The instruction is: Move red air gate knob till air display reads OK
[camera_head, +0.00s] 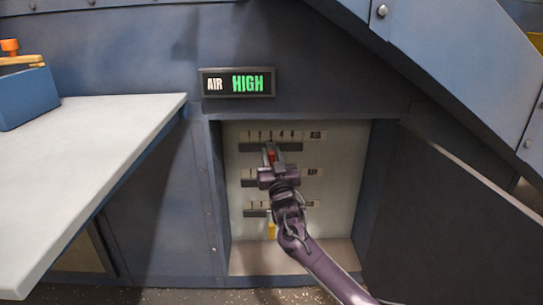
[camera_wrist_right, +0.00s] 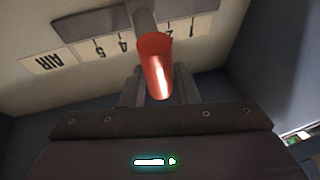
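My right gripper (camera_head: 271,150) reaches into the recess and partly hides the knob. In the right wrist view the red knob (camera_wrist_right: 156,68) is between the two fingers (camera_wrist_right: 158,86), which flank it closely and look shut on it. The top slot (camera_wrist_right: 110,22) and its "AIR" label (camera_wrist_right: 55,60) show behind, upside down. My left gripper is out of view.
Two lower slots lie under the top one; a yellow knob (camera_head: 271,230) is at the lowest. Recess walls and an open dark door (camera_head: 450,215) bound the space at right. A pale tabletop (camera_head: 95,150) with a blue box (camera_head: 27,98) stands at left.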

